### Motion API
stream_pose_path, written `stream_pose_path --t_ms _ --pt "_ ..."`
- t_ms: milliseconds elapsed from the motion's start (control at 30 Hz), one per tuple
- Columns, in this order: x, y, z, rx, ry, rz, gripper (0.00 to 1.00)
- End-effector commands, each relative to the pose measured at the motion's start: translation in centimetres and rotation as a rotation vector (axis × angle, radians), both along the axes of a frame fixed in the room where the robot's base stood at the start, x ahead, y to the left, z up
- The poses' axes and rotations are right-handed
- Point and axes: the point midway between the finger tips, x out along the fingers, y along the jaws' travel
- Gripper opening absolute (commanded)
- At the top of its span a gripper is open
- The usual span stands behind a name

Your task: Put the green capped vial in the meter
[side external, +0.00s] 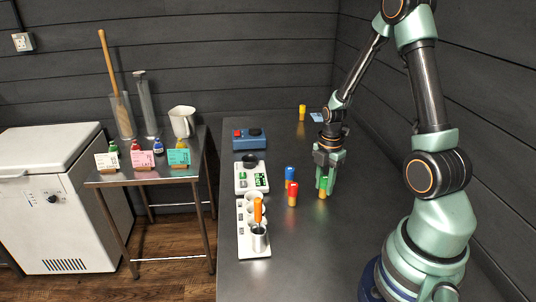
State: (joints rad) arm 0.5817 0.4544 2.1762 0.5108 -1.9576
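The green capped vial (323,193) stands upright on the dark bench, with an amber body below its green cap. My gripper (325,181) points down at it, with its fingers at the cap. I cannot tell whether the fingers are closed on the cap or only around it. The meter appears to be the white device (242,183) with a green display and a round black well (249,160) at its back. It stands to the left of my gripper, and no vial shows in the well.
Blue (290,174) and red (292,194) capped vials stand just left of my gripper. A yellow vial (302,112) is farther back. A blue box (249,140) stands behind the meter. A white multi-well unit (254,247) with a metal cup and orange-handled tool is in front of it.

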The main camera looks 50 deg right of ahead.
Motion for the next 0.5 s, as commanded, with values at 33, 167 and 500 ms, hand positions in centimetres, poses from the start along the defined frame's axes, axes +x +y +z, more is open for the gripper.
stream_pose_path --t_ms 33,167,500 --pt "0.0 0.0 0.0 0.000 0.000 0.000 0.00" --pt "0.0 0.0 0.0 0.000 0.000 0.000 0.00" --pt "0.1 -0.1 1.2 -0.002 -0.003 0.000 0.00"
